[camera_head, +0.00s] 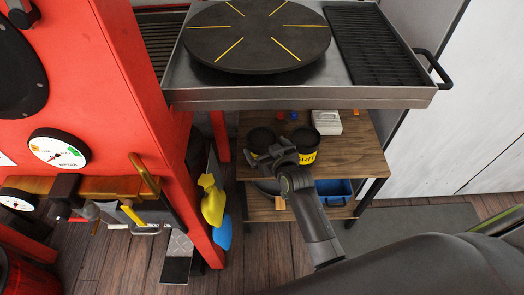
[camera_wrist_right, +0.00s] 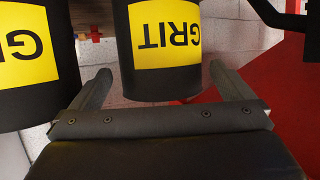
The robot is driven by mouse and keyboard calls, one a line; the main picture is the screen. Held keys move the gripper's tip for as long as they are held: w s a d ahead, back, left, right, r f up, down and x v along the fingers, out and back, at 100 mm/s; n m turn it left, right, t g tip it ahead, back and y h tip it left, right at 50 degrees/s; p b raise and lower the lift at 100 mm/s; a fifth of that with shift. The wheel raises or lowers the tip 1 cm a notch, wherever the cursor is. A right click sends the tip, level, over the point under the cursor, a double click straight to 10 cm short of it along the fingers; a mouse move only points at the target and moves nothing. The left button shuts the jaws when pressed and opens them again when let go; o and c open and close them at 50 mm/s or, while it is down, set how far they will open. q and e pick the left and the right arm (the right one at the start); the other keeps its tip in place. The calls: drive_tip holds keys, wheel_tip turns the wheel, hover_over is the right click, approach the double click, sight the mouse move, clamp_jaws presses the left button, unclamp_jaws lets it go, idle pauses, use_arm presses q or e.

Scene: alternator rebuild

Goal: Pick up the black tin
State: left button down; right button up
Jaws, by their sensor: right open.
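Two black tins with yellow GRIT labels stand side by side on the wooden shelf in the head view. The left tin (camera_head: 261,138) is partly hidden by my right gripper (camera_head: 275,157); the right tin (camera_head: 305,139) shows part of its label. In the right wrist view, which is upside down, one tin (camera_wrist_right: 165,45) is centred between the spread fingers of my right gripper (camera_wrist_right: 160,72), with gaps on both sides. The other tin (camera_wrist_right: 35,65) is close by at the left edge. My right gripper is open and holds nothing. My left gripper is not in view.
A metal tray (camera_head: 300,97) with a black turntable (camera_head: 257,35) overhangs the wooden shelf (camera_head: 357,155). A white box (camera_head: 327,122) stands behind the tins. A blue bin (camera_head: 333,192) is on the lower shelf. A red frame (camera_head: 150,110) stands left.

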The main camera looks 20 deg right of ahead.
sight(257, 133)
drive_tip(key=shift+b+x, duration=0.3)
drive_tip(key=shift+x, duration=1.65)
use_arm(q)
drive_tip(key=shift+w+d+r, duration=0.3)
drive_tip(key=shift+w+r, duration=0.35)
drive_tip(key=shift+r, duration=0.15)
use_arm(e)
drive_tip(key=c, duration=1.7)
drive_tip(key=shift+w+r, duration=0.1)
drive_tip(key=shift+r, duration=0.05)
drive_tip(key=shift+c, duration=0.4)
drive_tip(key=shift+r, duration=0.1)
